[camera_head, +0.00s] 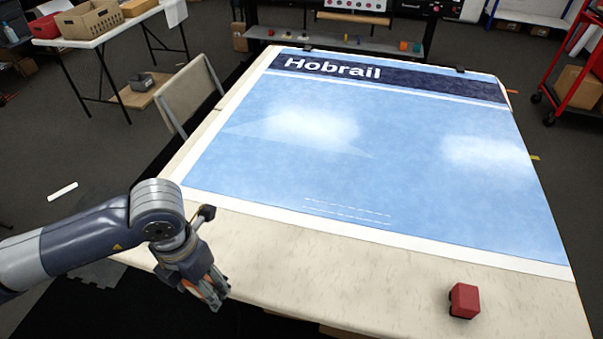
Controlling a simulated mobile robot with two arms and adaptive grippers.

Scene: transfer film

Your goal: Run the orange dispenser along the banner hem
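The blue banner (400,130) lies flat on the table, with "Hobrail" on a dark band at its far end. A white hem (370,235) runs along its near edge. My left gripper (213,297) is at the table's near left edge, pointing down, apart from the banner. Orange-red shows between its fingers; I cannot tell whether that is a held dispenser or part of the gripper. A small red block with a dark side (465,300) sits on the bare table at the near right. My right gripper is not in view.
The bare cream tabletop (330,258) in front of the hem is clear except for the red block. Dark clips hold the banner's far edge. A chair (188,95) stands close to the table's left side. A red cart (575,70) stands at right.

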